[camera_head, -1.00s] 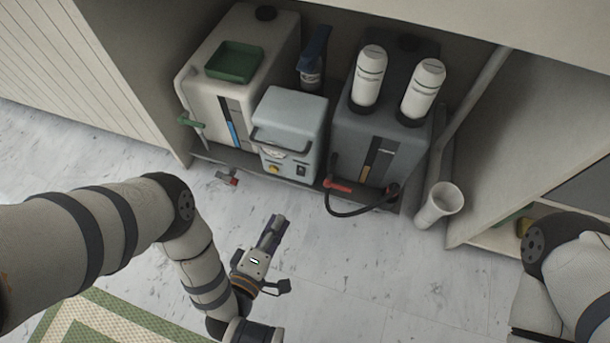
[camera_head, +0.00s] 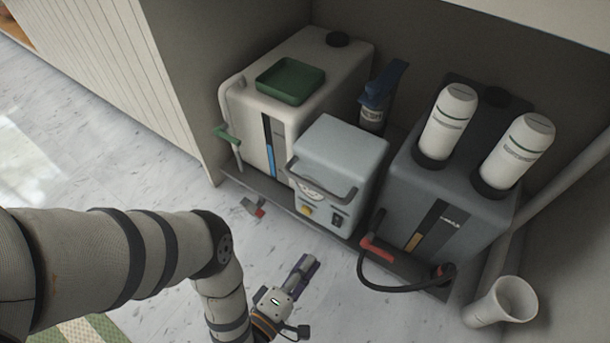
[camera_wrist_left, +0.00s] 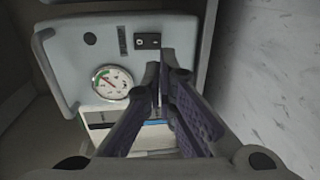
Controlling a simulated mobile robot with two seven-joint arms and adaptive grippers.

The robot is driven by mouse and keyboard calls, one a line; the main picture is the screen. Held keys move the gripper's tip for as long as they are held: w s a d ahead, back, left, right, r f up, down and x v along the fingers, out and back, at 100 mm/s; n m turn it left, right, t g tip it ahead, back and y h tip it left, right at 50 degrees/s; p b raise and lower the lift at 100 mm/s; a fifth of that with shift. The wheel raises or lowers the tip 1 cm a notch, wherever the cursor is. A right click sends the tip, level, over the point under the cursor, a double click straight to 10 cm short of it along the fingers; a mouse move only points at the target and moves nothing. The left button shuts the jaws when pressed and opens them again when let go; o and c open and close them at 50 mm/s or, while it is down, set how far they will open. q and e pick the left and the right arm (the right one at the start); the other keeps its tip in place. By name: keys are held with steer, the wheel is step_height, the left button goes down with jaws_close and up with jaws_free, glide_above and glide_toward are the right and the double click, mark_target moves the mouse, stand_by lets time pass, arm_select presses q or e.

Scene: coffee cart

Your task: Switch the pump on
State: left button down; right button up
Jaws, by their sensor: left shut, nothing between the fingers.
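The pump, a pale blue-grey box (camera_head: 345,150), stands on a low shelf between two tanks. My right gripper is out of view.
A white tank with a green tray (camera_head: 290,82) stands left, a dark grey tank (camera_head: 415,190) right with two white bottles on top. A black hose with a red handle (camera_head: 378,249) hangs near the pump's right. A white pipe (camera_head: 500,303) stands farther right. The front floor is mostly clear.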

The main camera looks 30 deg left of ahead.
mark_target(336, 226)
arm_select(q)
steer(key=w+b, duration=0.1)
steer(key=w, duration=0.2)
steer(key=w+b, duration=0.1)
steer(key=w, duration=0.2)
steer(key=w+f, duration=0.1)
steer(key=w, duration=0.2)
steer(key=shift+w+d+f+b, duration=0.1)
steer(key=shift+w+d+b, duration=0.05)
steer(key=shift+w+b, duration=0.2)
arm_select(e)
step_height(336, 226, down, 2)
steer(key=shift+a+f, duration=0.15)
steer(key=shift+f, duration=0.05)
